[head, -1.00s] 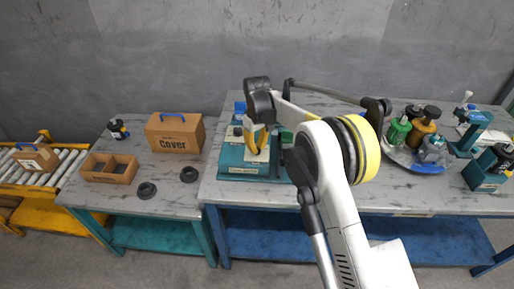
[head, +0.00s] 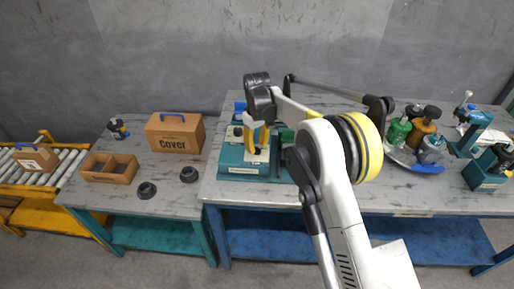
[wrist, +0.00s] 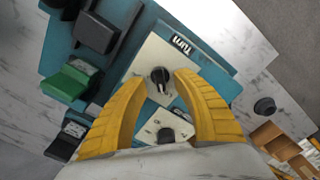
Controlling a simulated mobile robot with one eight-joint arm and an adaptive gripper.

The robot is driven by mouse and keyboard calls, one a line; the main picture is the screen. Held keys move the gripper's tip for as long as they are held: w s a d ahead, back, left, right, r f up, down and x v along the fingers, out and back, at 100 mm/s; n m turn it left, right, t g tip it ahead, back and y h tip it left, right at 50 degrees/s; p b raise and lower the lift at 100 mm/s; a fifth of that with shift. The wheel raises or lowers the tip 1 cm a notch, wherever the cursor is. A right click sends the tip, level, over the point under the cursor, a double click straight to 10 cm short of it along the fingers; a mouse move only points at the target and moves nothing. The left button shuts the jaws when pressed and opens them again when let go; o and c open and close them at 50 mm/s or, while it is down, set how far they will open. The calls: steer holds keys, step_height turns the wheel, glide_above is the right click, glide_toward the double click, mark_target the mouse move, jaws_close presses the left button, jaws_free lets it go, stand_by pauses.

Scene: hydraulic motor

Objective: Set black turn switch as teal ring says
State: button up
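The black turn switch (wrist: 160,75) is a small round knob on a pale plate, beside a label reading "Turn" (wrist: 182,45), in the wrist view. The plate sits on a teal base (wrist: 215,75), also seen in the head view (head: 238,172). My gripper (wrist: 160,85) has yellow fingers standing apart, with the switch showing between and beyond their tips; I cannot tell its height above the switch. In the head view my gripper (head: 257,139) is over the teal station, partly covering it. I cannot make out a teal ring.
A second black knob (wrist: 166,134) is between the finger bases in the wrist view. A green block (wrist: 72,80) and black parts (wrist: 95,33) stand to the left. In the head view, a cover box (head: 175,134) is on the left table and a round tray (head: 428,168) is at right.

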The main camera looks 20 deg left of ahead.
mark_target(257, 147)
step_height(257, 147, up, 11)
steer(key=shift+d, duration=0.1)
stand_by(0.5)
steer(key=s+d+r+m+t, duration=0.1)
steer(key=s+d+r+m, duration=0.15)
steer(key=d+r, duration=0.4)
steer(key=s+d+r+m+t+y+b, duration=0.1)
steer(key=s+d+r, duration=0.3)
steer(key=d, duration=0.6)
steer(key=s+d+r+m+t, duration=0.1)
steer(key=s+d+r+m, duration=0.15)
steer(key=d+r, duration=0.4)
steer(key=s+d+f+m+t, duration=0.2)
steer(key=s+d+f+m, duration=0.1)
steer(key=s+d, duration=0.6)
steer(key=s+d+f+m+t+h+b, duration=0.1)
steer(key=s+d+f, duration=0.5)
steer(key=s, duration=0.6)
steer(key=d+m+t, duration=0.1)
steer(key=d, duration=0.1)
steer(key=shift+s+d+f+m, duration=0.25)
steer(key=shift+s+d+m, duration=0.1)
steer(key=shift+m, duration=0.05)
